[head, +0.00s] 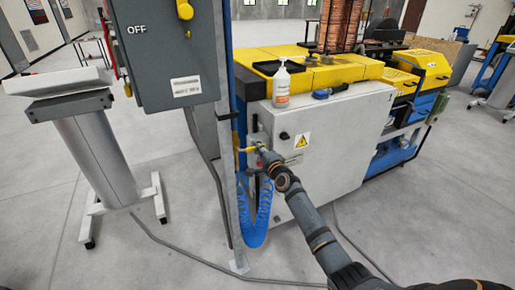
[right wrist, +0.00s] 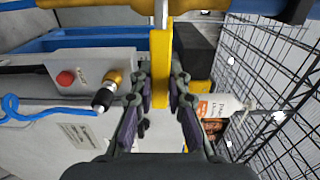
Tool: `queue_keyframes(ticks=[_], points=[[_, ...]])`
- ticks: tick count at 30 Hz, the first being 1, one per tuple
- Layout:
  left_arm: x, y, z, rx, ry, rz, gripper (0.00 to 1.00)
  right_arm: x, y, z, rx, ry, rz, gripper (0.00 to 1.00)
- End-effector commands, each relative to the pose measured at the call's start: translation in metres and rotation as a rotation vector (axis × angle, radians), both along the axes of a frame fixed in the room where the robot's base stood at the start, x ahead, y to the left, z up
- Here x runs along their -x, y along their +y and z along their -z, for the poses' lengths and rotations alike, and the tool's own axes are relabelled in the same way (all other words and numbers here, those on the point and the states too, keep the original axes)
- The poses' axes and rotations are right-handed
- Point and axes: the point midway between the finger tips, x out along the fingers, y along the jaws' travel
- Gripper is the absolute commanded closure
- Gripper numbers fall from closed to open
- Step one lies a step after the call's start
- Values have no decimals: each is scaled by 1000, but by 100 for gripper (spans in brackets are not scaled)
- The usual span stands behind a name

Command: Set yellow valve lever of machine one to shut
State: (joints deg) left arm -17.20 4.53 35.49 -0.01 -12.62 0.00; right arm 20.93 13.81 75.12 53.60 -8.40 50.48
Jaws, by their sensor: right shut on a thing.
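The yellow valve lever (head: 246,150) sticks out at the left edge of the machine's white cabinet (head: 325,150). In the right wrist view the lever (right wrist: 160,70) is a flat yellow bar that runs down between my fingers. My right gripper (head: 262,158) is at the lever, its arm reaching in from the lower right. In the right wrist view the gripper (right wrist: 160,92) is shut on the lever, with a finger on each side. The valve body is mostly hidden. My left gripper is not in view.
A grey OFF box (head: 165,60) on a post stands left of the lever. A coiled blue hose (head: 257,222) hangs below it. A white bottle (head: 282,85) stands on the machine. A red button (right wrist: 66,78) and a brass fitting (right wrist: 112,80) are near the gripper.

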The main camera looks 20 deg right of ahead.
Motion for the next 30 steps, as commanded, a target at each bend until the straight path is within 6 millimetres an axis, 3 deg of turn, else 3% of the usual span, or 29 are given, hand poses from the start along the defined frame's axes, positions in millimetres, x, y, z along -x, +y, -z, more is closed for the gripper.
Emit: queue_keyframes(ticks=[4,5,10,22,30], points=[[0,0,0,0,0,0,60,0,1,1,-6,2,-1,100],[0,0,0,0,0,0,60,0,1,1,-6,2,-1,81],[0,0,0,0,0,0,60,0,1,1,-4,2,-1,60],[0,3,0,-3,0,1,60,9,-1,2,2,2,-1,60],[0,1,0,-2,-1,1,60,63,-2,2,7,4,-3,60]])
